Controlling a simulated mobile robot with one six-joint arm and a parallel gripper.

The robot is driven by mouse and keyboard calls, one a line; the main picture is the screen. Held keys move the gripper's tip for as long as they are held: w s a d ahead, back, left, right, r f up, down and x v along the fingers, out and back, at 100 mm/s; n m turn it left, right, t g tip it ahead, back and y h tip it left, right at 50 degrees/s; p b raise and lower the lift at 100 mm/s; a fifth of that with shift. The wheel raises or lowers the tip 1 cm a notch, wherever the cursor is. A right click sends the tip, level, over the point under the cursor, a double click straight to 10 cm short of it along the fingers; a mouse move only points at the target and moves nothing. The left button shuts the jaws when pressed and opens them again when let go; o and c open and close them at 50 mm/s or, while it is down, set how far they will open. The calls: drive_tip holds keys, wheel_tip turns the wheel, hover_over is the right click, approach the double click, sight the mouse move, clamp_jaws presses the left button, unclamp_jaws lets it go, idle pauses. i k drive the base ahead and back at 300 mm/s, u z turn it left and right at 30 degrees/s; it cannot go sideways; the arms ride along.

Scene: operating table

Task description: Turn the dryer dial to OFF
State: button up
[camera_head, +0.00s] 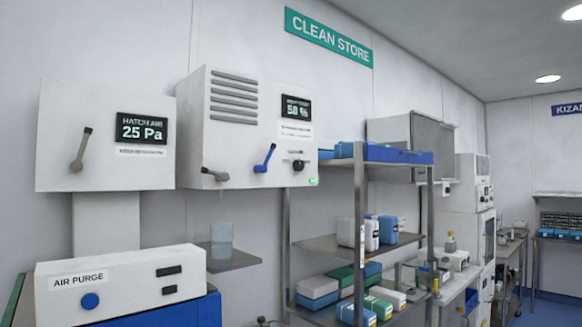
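A white wall unit (205,130) with slatted vents hangs left of centre and looks like the dryer. A small dark dial (298,165) sits low on its right front, beside a pale label; its setting is too small to read. A blue lever (265,158) tilts up to the right, left of the dial. A grey lever (215,174) lies nearly level at the lower left. A display (296,108) above reads about 50, and a small green light (313,182) glows at the lower right corner. My gripper is not in view.
A hatch air box (60,130) with a grey lever and a 25 Pa display is at left. An air purge unit (120,305) stands below it. A small shelf (232,262) holds a translucent container (221,240). A metal rack (360,225) with boxes stands close at right.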

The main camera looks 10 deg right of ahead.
sight(298, 166)
drive_tip(key=z, duration=0.05)
drive_tip(key=i, duration=1)
drive_tip(key=z, duration=0.05)
